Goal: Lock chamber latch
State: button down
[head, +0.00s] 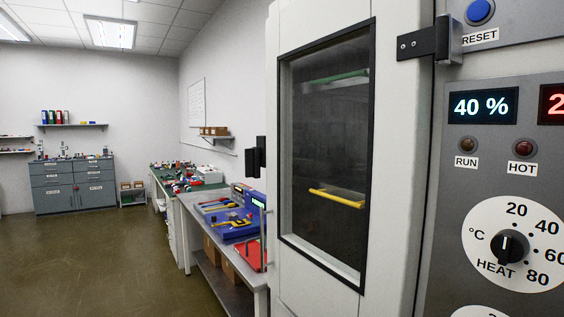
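The test chamber's light grey door (395,200) fills the middle right, with a dark-framed window (325,150). A black latch or handle piece (256,157) sticks out at the door's left edge. It is seen edge-on, so I cannot tell whether it is locked. A black hinge-like bracket (425,44) spans the door's upper right edge and the control panel. The door looks shut or nearly so; its left seam is hidden. My gripper is not in view.
The control panel (505,180) on the right has a lit 40 % display (481,106), a blue RESET button (480,11) and a HEAT knob (510,246). Workbenches (205,215) with tools stand left of the chamber. Open floor (95,265) lies at the left.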

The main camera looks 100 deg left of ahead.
aim_at(252, 156)
jog(key=u, duration=2.7)
jog(key=i+j, duration=0.55)
jog(key=i+j+z, duration=0.15)
jog(key=i+j, duration=0.85)
jog(key=j, duration=0.15)
jog(key=i+j+z, duration=0.15)
jog(key=i+j, duration=0.35)
jog(key=j, duration=0.1)
